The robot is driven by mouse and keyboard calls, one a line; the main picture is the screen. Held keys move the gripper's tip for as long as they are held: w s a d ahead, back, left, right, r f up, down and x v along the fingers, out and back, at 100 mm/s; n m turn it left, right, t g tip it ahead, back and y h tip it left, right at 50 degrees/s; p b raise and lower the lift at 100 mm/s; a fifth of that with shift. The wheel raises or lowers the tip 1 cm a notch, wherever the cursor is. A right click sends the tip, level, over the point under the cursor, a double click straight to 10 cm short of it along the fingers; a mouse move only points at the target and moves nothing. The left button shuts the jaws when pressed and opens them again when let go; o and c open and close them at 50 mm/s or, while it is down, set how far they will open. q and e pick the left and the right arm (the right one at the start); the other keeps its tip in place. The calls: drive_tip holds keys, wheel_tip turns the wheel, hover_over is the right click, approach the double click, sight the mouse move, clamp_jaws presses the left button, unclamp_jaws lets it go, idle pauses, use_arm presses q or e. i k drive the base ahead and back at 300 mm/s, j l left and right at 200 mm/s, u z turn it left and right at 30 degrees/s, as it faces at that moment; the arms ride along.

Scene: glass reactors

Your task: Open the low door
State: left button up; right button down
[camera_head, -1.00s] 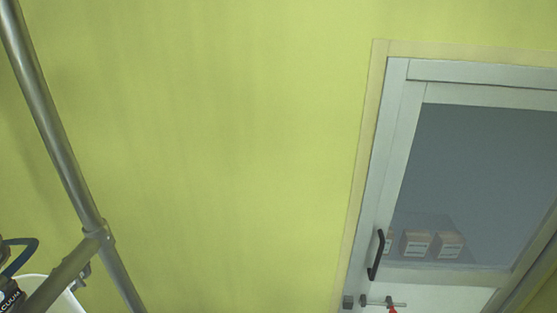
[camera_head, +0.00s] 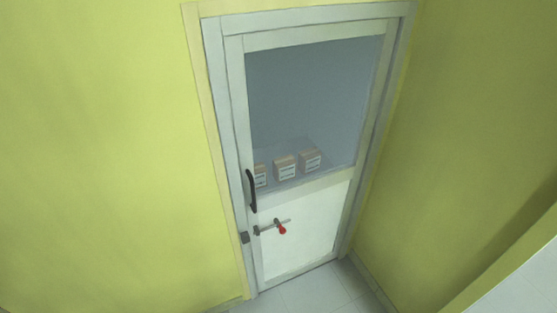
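A white-framed door (camera_head: 315,218) stands shut in the yellow wall, with a grey window in its upper part and a white panel below. A black vertical handle (camera_head: 251,191) is on its left side. Below the handle, a metal latch bar (camera_head: 268,227) with a red knob (camera_head: 282,230) lies across the panel near the left edge. A small grey catch (camera_head: 244,237) sits on the frame to its left. Neither of my grippers is in view.
Several small labelled boxes (camera_head: 285,168) show through the window. Yellow walls (camera_head: 110,150) flank the door on both sides, and the right wall (camera_head: 450,120) comes forward beside it. Light tiled floor (camera_head: 310,292) in front of the door is clear.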

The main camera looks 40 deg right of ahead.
sight(319, 207)
drive_tip(key=z, duration=1.6)
